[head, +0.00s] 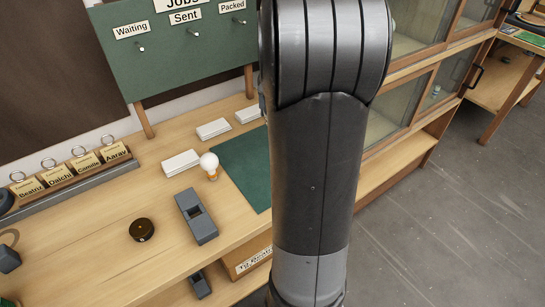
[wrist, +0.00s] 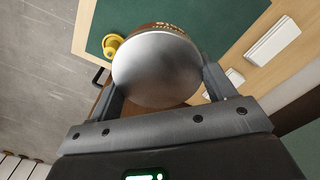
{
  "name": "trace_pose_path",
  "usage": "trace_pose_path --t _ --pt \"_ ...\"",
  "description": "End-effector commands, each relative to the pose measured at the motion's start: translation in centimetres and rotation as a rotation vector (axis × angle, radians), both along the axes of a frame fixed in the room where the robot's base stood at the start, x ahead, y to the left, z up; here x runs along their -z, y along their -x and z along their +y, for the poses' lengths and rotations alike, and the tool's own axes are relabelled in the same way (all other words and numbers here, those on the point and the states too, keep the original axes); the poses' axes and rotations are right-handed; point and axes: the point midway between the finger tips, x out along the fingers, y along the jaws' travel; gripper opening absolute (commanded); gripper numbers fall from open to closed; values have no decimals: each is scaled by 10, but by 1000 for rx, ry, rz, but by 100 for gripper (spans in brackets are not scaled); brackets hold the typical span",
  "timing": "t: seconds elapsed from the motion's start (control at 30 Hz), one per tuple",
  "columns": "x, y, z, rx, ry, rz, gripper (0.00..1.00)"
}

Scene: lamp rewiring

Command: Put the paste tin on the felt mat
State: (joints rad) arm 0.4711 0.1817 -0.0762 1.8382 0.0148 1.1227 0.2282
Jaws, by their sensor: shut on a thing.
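My gripper (wrist: 163,100) is shut on a round tin (wrist: 157,72) with a broad silver-grey face and a brown lettered band, which I take to be the paste tin. The band's lettering is too small to read. The green felt mat (wrist: 190,13) shows beyond the held tin in the wrist view. In the head view the mat (head: 242,167) lies on the bench, partly covered by my arm. My gripper and the held tin are hidden behind my arm in the head view. I cannot tell the tin's height above the mat.
A small yellow object (wrist: 112,46) is at the mat's edge area. White boxes (head: 181,163) and a bulb (head: 209,163) stand left of the mat. A grey block-like tool (head: 197,216) and a dark round tin (head: 141,230) are nearer. A glazed cabinet (head: 415,85) stands right.

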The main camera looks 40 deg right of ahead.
Motion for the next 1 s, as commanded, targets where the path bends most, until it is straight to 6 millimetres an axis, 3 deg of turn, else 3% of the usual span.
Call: trace_pose_path --t 0.1,0.27,0.33,0.57,0.73,1.0 --pt "0 18 -26 68 1 -1 50" --pt "0 34 -46 126 0 -1 50" --pt "17 32 -43 119 -3 3 50" --pt "48 30 -42 117 -1 1 50" --pt "66 11 -28 112 -2 2 50" --pt "103 -39 8 112 -1 1 50"
